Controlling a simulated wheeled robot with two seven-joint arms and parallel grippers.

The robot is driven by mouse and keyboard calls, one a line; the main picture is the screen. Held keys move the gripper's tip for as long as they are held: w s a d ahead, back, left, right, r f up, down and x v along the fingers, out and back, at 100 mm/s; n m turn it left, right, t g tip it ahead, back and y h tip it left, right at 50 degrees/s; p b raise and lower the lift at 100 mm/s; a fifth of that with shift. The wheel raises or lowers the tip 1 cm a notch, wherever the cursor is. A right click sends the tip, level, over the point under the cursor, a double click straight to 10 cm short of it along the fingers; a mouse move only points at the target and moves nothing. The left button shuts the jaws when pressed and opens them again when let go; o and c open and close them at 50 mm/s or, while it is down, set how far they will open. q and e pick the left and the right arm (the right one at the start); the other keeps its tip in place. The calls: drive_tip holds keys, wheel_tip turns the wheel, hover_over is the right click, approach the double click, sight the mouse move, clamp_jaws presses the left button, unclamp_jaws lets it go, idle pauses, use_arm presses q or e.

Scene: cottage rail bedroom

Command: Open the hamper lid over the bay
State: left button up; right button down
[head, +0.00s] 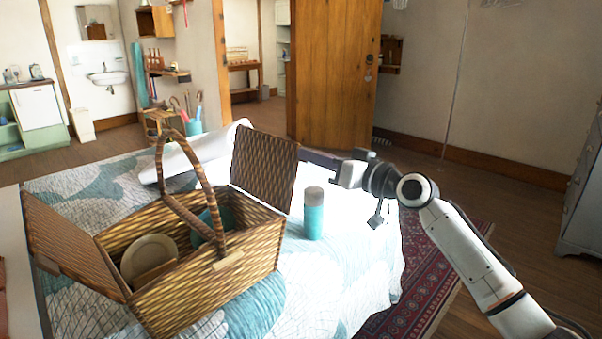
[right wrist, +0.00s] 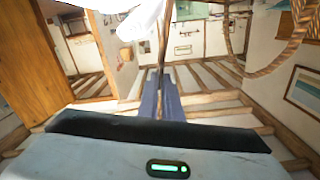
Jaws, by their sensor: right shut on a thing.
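The wicker hamper (head: 225,275) stands on the bed with its two lids raised. The right lid (head: 263,170) stands steeply up at the hamper's far right end. The left lid (head: 72,245) slopes out to the left. The arched handle (head: 172,195) crosses the middle. My right gripper (head: 308,157) is shut on the right lid's edge. In the right wrist view the fingers (right wrist: 161,92) are close together, with the lid a thin brown strip between them. Inside the open hamper are a pale plate (head: 150,257) and something teal (head: 212,222). My left gripper is not in view.
A teal cylinder with a grey top (head: 313,215) stands on the bed (head: 340,275) just right of the hamper, below my right arm. A white pillow or roll (head: 190,153) lies behind. A wooden door (head: 333,70) is farther back; a red rug (head: 430,270) lies at right.

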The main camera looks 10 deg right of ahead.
drive_tip(key=shift+w+d+f+m+b, duration=0.4)
drive_tip(key=shift+d+m+b, duration=0.05)
drive_tip(key=shift+d+m, duration=0.2)
drive_tip(key=shift+w+d+f+m+b, duration=0.4)
drive_tip(key=shift+d+m, duration=0.15)
drive_tip(key=shift+m, duration=0.1)
drive_tip(key=c, duration=1.9)
unclamp_jaws()
drive_tip(key=shift+c, duration=0.2)
drive_tip(key=shift+d, duration=0.1)
